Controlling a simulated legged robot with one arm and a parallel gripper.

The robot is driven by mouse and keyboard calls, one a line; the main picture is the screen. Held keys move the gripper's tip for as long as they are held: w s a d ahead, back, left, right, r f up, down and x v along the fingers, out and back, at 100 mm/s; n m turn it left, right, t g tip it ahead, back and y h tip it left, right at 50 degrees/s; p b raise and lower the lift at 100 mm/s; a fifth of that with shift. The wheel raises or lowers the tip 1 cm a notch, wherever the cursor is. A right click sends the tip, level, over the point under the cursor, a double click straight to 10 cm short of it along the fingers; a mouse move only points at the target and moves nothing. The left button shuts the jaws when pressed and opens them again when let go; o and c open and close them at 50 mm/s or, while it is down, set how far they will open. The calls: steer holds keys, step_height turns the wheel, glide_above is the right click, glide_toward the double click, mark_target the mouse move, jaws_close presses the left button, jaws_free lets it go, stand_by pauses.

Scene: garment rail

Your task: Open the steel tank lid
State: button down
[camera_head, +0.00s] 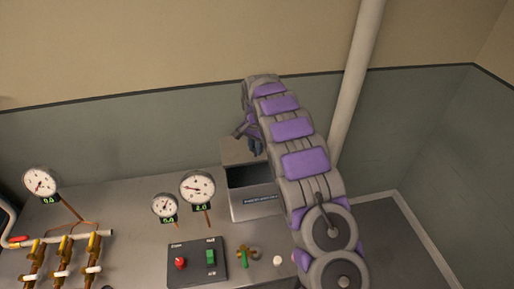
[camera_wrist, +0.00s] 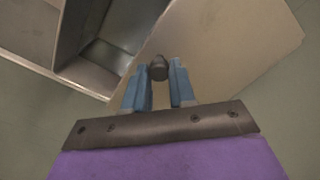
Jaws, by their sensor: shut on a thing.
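The steel tank (camera_head: 256,209) is a grey box with a dark label on its front. It stands on the bench, and its dark inside shows through the open top. Its lid (camera_head: 236,152) is raised at the back of the tank. In the wrist view the lid (camera_wrist: 225,45) is a flat tan plate beside the tank's open inside (camera_wrist: 100,55). My gripper (camera_head: 252,142) is at the raised lid, partly hidden by my arm. In the wrist view its blue fingers (camera_wrist: 157,82) are shut on the lid's dark round knob (camera_wrist: 158,66).
Two dial gauges (camera_head: 197,187) (camera_head: 165,207) stand left of the tank. A dark switch box (camera_head: 197,262) with red and green controls and a small green-handled valve (camera_head: 243,257) are in front. Brass pipework (camera_head: 65,250) fills the left. A pale pipe (camera_head: 357,80) rises behind my arm.

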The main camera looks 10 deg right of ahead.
steer(key=shift+a, duration=0.15)
steer(key=c, duration=0.9)
jaws_free()
steer(key=shift+a, duration=0.15)
steer(key=shift+r, duration=0.25)
steer(key=shift+w+r+p, duration=0.1)
steer(key=shift+r+p, duration=1)
steer(key=shift+r, duration=7.3)
